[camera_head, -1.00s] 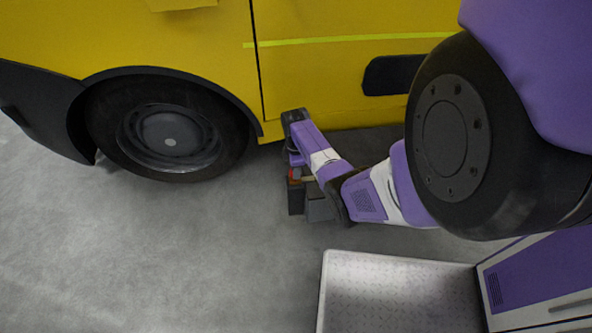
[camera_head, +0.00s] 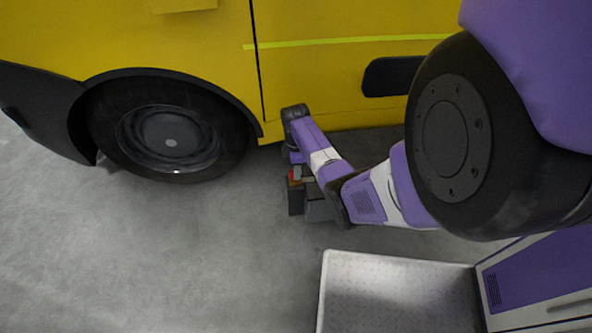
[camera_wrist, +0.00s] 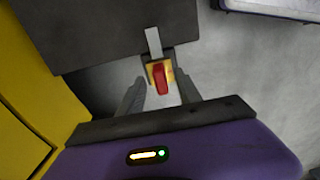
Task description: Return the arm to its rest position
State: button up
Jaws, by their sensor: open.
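My arm reaches down and left toward the yellow vehicle's side. In the wrist view, my gripper (camera_wrist: 157,88) is open, with two grey fingers spread apart. A red handle on a yellow plate (camera_wrist: 160,76) shows between and just beyond the fingertips, and nothing is visibly gripped. A grey strip stands at the plate's far edge, beside a dark grey panel (camera_wrist: 100,35). In the head view, the red handle (camera_head: 294,175) shows on top of a dark grey box (camera_head: 296,202) close to my wrist. My fingers are hidden there behind my arm.
A yellow vehicle (camera_head: 340,75) fills the back, with a black wheel (camera_head: 170,142) at left and a dark recess (camera_head: 388,76) in its side. My forearm is close to its lower edge. The grey floor (camera_head: 180,250) at front left is clear.

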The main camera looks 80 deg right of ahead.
notch_tip(320, 180, up, 6)
jog(key=shift+f+p, duration=0.25)
jog(key=shift+p, duration=0.4)
